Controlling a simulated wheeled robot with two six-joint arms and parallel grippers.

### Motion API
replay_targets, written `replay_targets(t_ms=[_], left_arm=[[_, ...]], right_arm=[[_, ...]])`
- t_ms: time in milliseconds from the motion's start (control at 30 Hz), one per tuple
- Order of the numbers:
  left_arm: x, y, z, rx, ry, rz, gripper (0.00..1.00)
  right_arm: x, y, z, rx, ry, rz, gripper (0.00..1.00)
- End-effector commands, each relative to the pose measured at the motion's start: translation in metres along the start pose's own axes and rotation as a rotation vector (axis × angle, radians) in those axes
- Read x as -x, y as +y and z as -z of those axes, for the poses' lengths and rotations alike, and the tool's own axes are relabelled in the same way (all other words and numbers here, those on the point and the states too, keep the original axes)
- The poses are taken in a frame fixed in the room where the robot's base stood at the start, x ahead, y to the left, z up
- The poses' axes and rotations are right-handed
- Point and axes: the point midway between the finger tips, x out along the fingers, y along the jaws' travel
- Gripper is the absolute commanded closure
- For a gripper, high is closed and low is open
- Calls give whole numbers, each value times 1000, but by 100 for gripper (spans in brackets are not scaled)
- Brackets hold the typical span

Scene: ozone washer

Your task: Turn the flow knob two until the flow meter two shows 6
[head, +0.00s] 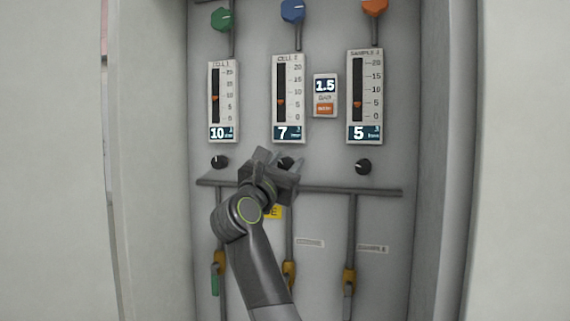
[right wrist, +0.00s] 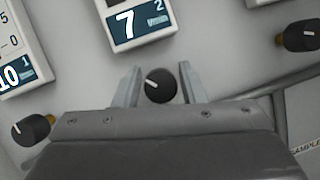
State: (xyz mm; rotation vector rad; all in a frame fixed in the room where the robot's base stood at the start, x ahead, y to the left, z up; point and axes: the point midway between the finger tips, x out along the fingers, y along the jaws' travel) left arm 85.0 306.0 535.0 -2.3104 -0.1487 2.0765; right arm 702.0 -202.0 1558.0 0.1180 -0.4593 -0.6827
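Flow meter two (head: 288,98) is the middle of three gauges on the panel, and its display reads 7. The display also shows in the right wrist view (right wrist: 138,22). Flow knob two (right wrist: 160,85) is a round black knob with a white mark pointing left and slightly up. In the head view the knob (head: 286,162) is partly hidden by my right gripper (head: 281,164). In the right wrist view the gripper's two fingers (right wrist: 159,86) stand on either side of the knob, with a gap on each side. My left gripper is out of view.
Similar black knobs sit to the left (head: 219,162) and right (head: 363,166), under meters reading 10 (head: 222,100) and 5 (head: 364,97). A small box (head: 325,96) reading 1.5 is between the meters. A horizontal pipe (head: 340,189) runs below the knobs.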

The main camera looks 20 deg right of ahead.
Motion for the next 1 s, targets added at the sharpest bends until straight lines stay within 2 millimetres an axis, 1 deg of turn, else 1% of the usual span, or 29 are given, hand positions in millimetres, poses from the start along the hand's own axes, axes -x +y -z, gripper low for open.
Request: replay_targets(t_ms=[33,200,233,367,600,967,1000], left_arm=[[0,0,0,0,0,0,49],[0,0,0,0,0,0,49],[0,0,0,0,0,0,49],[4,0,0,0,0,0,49],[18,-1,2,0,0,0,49],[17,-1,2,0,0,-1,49],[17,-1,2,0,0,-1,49]], right_arm=[[0,0,0,0,0,0,69],[0,0,0,0,0,0,92],[0,0,0,0,0,0,93],[0,0,-1,27,0,-11,93],[-1,1,-1,149,-6,-64,93],[0,0,1,176,-9,-74,93],[0,0,1,175,-9,-73,67]])
